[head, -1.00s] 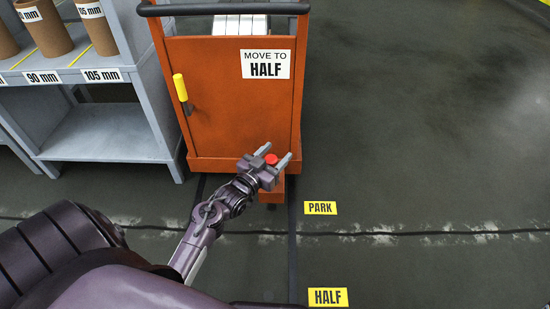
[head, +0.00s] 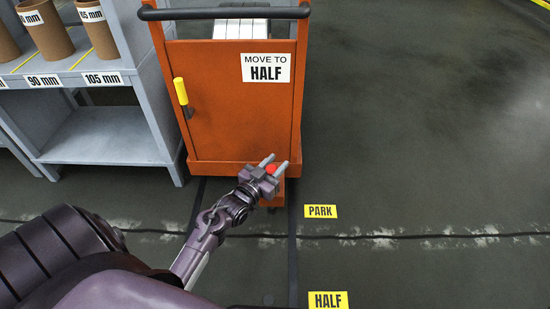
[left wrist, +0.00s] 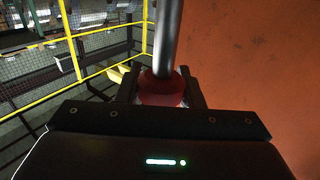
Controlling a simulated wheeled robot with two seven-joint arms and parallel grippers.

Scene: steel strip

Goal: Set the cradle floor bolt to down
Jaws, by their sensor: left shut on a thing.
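The floor bolt is on a small orange bracket at the foot of the orange cart (head: 240,110). Its red knob (head: 273,169) shows between the fingers of my left gripper (head: 275,164) in the head view. The fingers are shut on the knob. In the left wrist view the red knob (left wrist: 161,88) sits between the dark fingers, and a grey metal rod (left wrist: 168,35) rises above it. The bolt's lower end is hidden. My right gripper is not in view.
A yellow-handled lever (head: 181,91) is on the cart's front. A grey shelf (head: 105,130) with brown tubes stands at left. Floor labels PARK (head: 320,211) and HALF (head: 328,300) lie beside a dark floor strip (head: 293,240). Open floor is at right.

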